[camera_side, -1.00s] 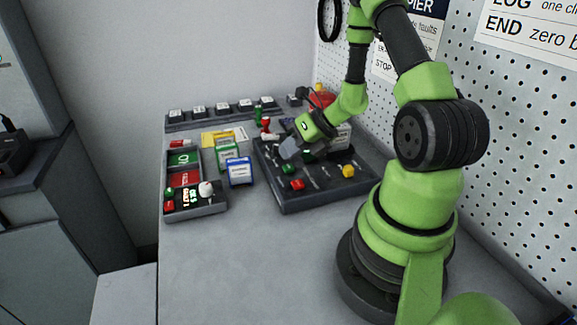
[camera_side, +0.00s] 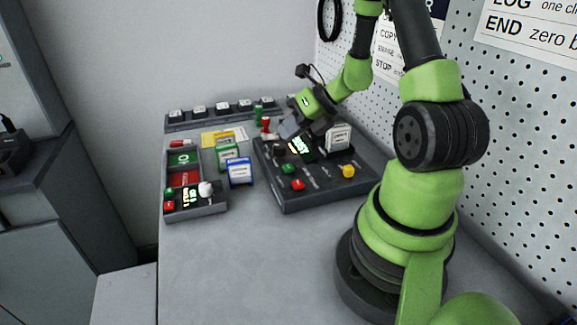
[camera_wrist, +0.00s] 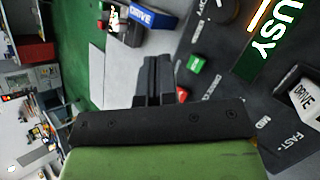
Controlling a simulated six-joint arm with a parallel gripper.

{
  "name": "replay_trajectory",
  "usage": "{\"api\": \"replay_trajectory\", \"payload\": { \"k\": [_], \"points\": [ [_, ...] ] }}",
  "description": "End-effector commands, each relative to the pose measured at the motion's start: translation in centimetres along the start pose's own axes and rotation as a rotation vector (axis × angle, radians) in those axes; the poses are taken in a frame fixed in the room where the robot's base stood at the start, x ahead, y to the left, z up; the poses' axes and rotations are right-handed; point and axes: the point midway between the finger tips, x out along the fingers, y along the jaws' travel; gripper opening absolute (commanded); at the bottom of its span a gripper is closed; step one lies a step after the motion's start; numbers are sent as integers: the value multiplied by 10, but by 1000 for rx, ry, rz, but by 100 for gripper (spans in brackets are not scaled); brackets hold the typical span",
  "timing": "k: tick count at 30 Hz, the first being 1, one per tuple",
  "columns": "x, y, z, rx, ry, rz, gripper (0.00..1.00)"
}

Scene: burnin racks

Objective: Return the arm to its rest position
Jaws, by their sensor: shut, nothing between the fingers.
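My green arm reaches over the dark control panel (camera_side: 322,190) on the bench in the side view. My gripper (camera_side: 291,130) is above the far left part of that panel, apart from it. It is shut, with nothing held. In the wrist view its dark fingers (camera_wrist: 153,75) are together, with a green button (camera_wrist: 195,64) just beyond and to the right. A lit display reading "BUSY" (camera_side: 301,147) shows on the panel, and also in the wrist view (camera_wrist: 265,45). A white drive (camera_side: 338,138) stands upright in the panel.
A grey tray (camera_side: 196,214) with a lit display stands at the left. Blue (camera_side: 240,171) and green (camera_side: 224,150) drives stand between tray and panel. A row of labelled blocks (camera_side: 222,108) lines the back. The front bench (camera_side: 255,260) is clear. A pegboard (camera_side: 510,150) bounds the right.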

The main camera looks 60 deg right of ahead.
Motion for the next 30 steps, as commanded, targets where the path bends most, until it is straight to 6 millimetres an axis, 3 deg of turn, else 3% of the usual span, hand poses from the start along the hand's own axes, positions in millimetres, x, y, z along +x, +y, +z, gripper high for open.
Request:
{"api": "replay_trajectory", "payload": {
  "k": [9,11,14,17,21,25,30],
  "points": [
    [0,2,1,-13,1,3,0],
    [-1,9,3,-64,9,13,0],
    [-8,37,10,-267,35,50,0],
    [-20,82,13,-614,79,113,0],
    [-45,146,1,-1193,140,206,0],
    [-73,188,-20,-1725,179,267,0],
    [-112,218,-48,-2398,204,284,0]
  ]
}}
